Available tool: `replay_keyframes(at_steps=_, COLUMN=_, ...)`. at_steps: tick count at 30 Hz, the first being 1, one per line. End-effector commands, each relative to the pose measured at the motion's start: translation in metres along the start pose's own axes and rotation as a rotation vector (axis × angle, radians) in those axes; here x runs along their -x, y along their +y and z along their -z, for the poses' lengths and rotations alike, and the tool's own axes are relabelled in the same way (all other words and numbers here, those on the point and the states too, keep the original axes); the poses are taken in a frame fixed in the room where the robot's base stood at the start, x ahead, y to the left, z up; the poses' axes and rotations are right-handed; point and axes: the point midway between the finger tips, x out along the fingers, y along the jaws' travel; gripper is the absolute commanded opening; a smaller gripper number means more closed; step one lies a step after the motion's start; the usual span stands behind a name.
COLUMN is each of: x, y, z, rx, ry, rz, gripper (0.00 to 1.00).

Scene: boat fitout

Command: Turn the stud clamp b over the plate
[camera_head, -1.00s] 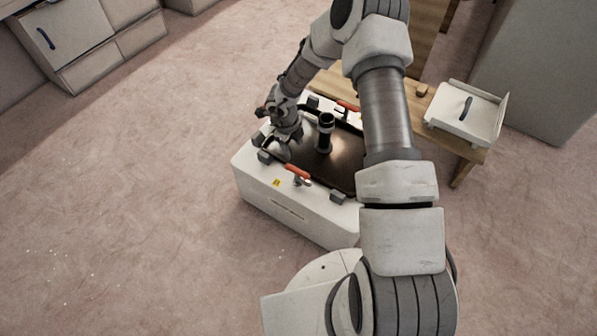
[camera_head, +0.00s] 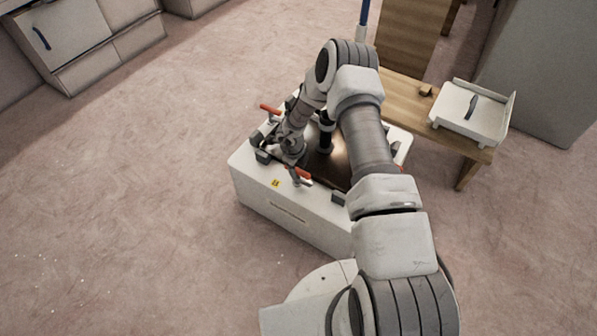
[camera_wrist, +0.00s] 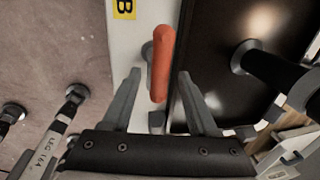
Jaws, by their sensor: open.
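Stud clamp b has an orange handle (camera_head: 302,172). It sits on the front rim of the white box, near a yellow label (camera_head: 275,183). In the wrist view the handle (camera_wrist: 162,62) lies along the rim beside the dark plate (camera_wrist: 212,75), not across it, with a yellow "B" label (camera_wrist: 124,9) nearby. My gripper (camera_wrist: 159,74) is open, its fingers on either side of the handle's lower end. Whether they touch it I cannot tell.
A black post (camera_head: 326,132) stands up from the plate. Another orange-handled clamp (camera_head: 270,109) is at the box's far left corner. Grey blocks (camera_head: 338,198) line the rim. A wooden bench (camera_head: 440,130) with a white tray (camera_head: 470,112) stands behind right. Floor at left is clear.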

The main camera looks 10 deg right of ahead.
Motion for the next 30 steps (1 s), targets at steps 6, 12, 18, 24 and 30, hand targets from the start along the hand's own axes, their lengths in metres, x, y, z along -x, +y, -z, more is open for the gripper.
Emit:
replay_keyframes(at_steps=6, x=-0.0064, y=0.0001, z=0.0002, rx=0.000, ry=0.000, rz=0.000, gripper=0.59)
replay_keyframes(at_steps=12, x=-0.0060, y=0.0000, z=0.0002, rx=0.000, ry=0.000, rz=0.000, gripper=0.52)
replay_keyframes(at_steps=18, x=-0.0058, y=-0.0001, z=0.0001, rx=0.000, ry=0.000, rz=0.000, gripper=0.16)
replay_keyframes(at_steps=24, x=-0.0057, y=-0.0005, z=0.0001, rx=0.000, ry=0.000, rz=0.001, gripper=0.00)
replay_keyframes(at_steps=30, x=-0.0053, y=-0.0010, z=0.0002, rx=0.008, ry=-0.002, rz=0.001, gripper=0.00)
